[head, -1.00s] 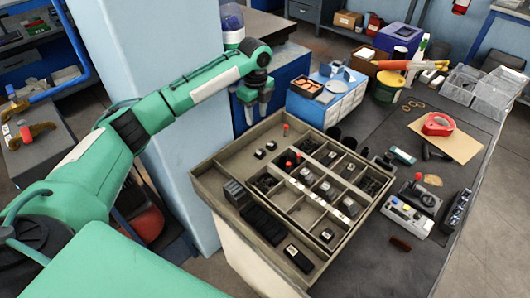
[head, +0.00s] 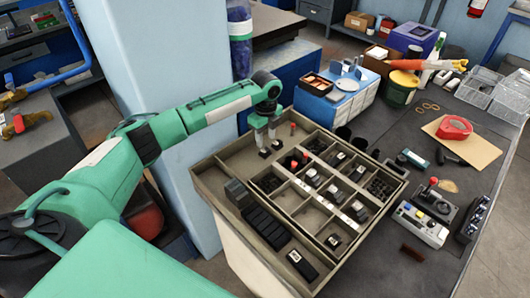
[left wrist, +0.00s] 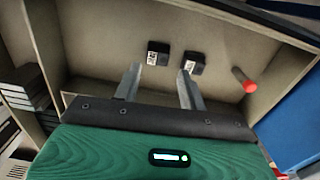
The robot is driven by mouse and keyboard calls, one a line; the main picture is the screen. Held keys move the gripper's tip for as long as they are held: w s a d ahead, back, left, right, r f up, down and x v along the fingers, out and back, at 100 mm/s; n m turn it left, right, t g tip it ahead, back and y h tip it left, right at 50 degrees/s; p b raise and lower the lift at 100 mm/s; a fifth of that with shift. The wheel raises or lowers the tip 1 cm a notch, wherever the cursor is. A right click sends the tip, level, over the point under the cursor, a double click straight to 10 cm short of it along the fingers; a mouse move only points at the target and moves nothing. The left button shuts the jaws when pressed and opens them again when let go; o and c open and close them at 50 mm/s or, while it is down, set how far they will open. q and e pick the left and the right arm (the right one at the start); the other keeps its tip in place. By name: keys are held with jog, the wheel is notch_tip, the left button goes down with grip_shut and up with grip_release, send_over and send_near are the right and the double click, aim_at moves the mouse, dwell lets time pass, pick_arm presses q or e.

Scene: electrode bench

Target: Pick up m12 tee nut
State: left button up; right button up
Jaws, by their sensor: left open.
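Two small black blocks with white labels lie in the back-left compartment of the tray, one at the left (left wrist: 158,53) and one at the right (left wrist: 193,63) in the left wrist view. I cannot read the labels, so I cannot tell which is the m12 tee nut. My left gripper (head: 268,138) is open and empty, pointing down over that compartment. In the left wrist view its fingertips (left wrist: 158,76) are apart, short of the blocks in the picture. My right gripper is not in view.
A red-tipped part (left wrist: 245,81) stands right of the blocks. The divided tray (head: 222,218) holds several dark parts and has raised walls close around the gripper. A blue-white drawer box (head: 345,107) stands behind. A blue-grey pillar (head: 140,60) is behind my arm.

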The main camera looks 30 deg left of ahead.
aim_at(265, 150)
pick_arm(q)
jog(key=shift+s+f+p, duration=0.2)
jog(key=shift+f+p, duration=0.2)
jog(key=shift+f, duration=2.35)
jog(key=c, duration=0.8)
